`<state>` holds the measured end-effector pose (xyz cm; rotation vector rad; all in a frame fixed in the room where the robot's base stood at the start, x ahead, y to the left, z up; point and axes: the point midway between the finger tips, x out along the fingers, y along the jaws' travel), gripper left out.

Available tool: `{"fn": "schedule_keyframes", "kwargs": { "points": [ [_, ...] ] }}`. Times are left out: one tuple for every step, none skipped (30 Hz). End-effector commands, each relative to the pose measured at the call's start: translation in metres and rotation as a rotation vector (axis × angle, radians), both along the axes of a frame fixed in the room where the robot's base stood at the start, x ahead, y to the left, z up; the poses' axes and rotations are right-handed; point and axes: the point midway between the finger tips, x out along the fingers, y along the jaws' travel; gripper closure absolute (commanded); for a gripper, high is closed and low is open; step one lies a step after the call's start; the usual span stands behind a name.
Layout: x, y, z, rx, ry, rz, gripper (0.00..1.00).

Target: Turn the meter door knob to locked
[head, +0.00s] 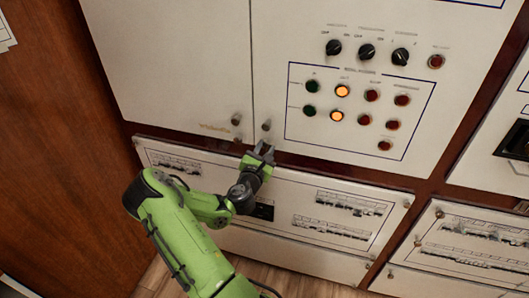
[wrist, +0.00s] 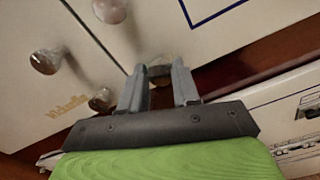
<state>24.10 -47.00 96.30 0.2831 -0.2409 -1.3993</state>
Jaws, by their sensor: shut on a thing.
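My gripper (head: 262,149) is at the lower edge of the upper white cabinet, just right of the seam between its two door panels. In the wrist view, my gripper (wrist: 160,70) has its fingers on either side of a small round knob (wrist: 160,72), shut on it. The fingers hide most of this knob, so I cannot tell its turn or read a label for it. Other round metal knobs are near: an upper right one (head: 267,125), an upper left one (head: 236,119), and a lower left one (wrist: 100,100).
A panel with black rotary switches (head: 367,51), lit orange lamps (head: 342,91) and red and green buttons is up to the right. A lower breaker panel (head: 300,250) lies behind my arm. A brown wooden surface (head: 60,150) is on the left.

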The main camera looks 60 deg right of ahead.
Motion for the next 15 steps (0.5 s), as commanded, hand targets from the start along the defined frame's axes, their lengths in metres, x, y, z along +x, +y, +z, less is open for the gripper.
{"fn": "schedule_keyframes", "kwargs": {
  "points": [
    [0.0003, -0.0001, -0.0016, 0.005, -0.046, 0.001, 0.99],
    [0.0003, -0.0001, -0.0016, 0.009, -0.073, 0.001, 0.99],
    [0.0001, -0.0001, -0.0018, 0.015, -0.111, 0.001, 0.99],
    [-0.0001, 0.0000, -0.0019, 0.020, -0.140, 0.001, 0.99],
    [-0.0001, 0.0000, -0.0020, 0.023, -0.167, 0.001, 0.99],
    [-0.0003, -0.0001, -0.0020, 0.029, -0.206, 0.000, 0.99],
    [-0.0005, -0.0001, -0.0023, 0.035, -0.234, 0.000, 0.99],
    [-0.0007, -0.0001, -0.0026, 0.039, -0.263, 0.000, 0.99],
    [-0.0008, -0.0001, -0.0025, 0.044, -0.300, 0.000, 0.99],
    [-0.0008, -0.0001, -0.0024, 0.049, -0.328, 0.000, 0.99],
    [-0.0009, -0.0001, -0.0027, 0.053, -0.357, 0.000, 0.99],
    [-0.0011, -0.0002, -0.0028, 0.059, -0.395, 0.000, 0.99],
    [-0.0011, -0.0002, -0.0029, 0.064, -0.424, 0.000, 0.99],
    [-0.0012, -0.0002, -0.0032, 0.068, -0.451, 0.000, 0.99],
    [-0.0012, -0.0003, -0.0030, 0.074, -0.489, 0.001, 0.99]
  ]
}}
